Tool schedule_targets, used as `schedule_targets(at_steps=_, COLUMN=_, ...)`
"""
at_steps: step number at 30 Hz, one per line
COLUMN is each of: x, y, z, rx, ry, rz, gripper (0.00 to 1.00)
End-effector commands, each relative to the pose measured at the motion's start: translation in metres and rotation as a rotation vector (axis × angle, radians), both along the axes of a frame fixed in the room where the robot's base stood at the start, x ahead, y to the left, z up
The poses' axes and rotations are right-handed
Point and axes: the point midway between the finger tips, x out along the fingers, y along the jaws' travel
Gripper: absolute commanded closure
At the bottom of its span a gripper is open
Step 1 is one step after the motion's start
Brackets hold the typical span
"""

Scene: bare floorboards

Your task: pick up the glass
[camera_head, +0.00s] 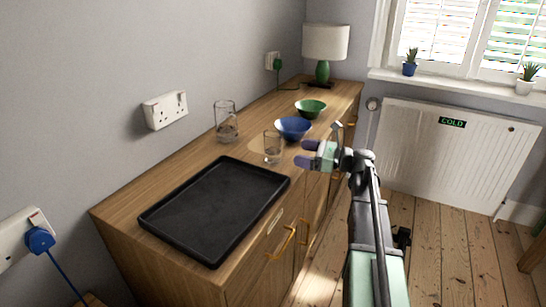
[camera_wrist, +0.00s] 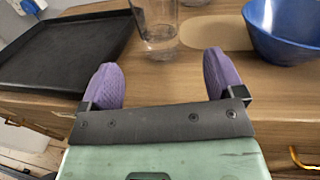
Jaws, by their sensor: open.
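The clear glass (camera_head: 272,147) stands upright on the wooden sideboard, between the black tray and the blue bowl. My gripper (camera_head: 304,153) is open, with its two purple fingers pointing toward the glass from the sideboard's front side. In the wrist view the glass (camera_wrist: 156,28) lies just beyond the fingertips, roughly centred between them; its top is cut off by the frame. Nothing is between the fingers of my gripper (camera_wrist: 162,68).
A taller clear glass vessel (camera_head: 226,122) stands near the wall. The black tray (camera_head: 152,221) lies left of the glass. A blue bowl (camera_head: 293,128), a green bowl (camera_head: 311,108) and a lamp (camera_head: 325,45) stand farther back. A pale oval board (camera_wrist: 205,33) lies beside the glass.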

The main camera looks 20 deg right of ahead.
Motion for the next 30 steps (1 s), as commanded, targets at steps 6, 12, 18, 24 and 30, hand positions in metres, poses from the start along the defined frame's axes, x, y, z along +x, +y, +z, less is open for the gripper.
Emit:
schedule_targets(at_steps=6, x=0.025, y=0.032, z=0.0, rx=-0.001, ry=0.0, rz=0.002, gripper=0.12)
schedule_targets(at_steps=12, x=0.03, y=0.04, z=0.001, rx=-0.003, ry=0.0, rz=0.003, gripper=0.12)
schedule_targets(at_steps=18, x=0.053, y=0.069, z=0.003, rx=-0.003, ry=0.0, rz=0.004, gripper=0.12)
schedule_targets(at_steps=24, x=0.058, y=0.076, z=0.003, rx=-0.003, ry=0.0, rz=0.0, gripper=0.12)
schedule_targets(at_steps=30, x=0.058, y=0.076, z=0.003, rx=-0.003, ry=0.0, rz=0.001, gripper=0.32)
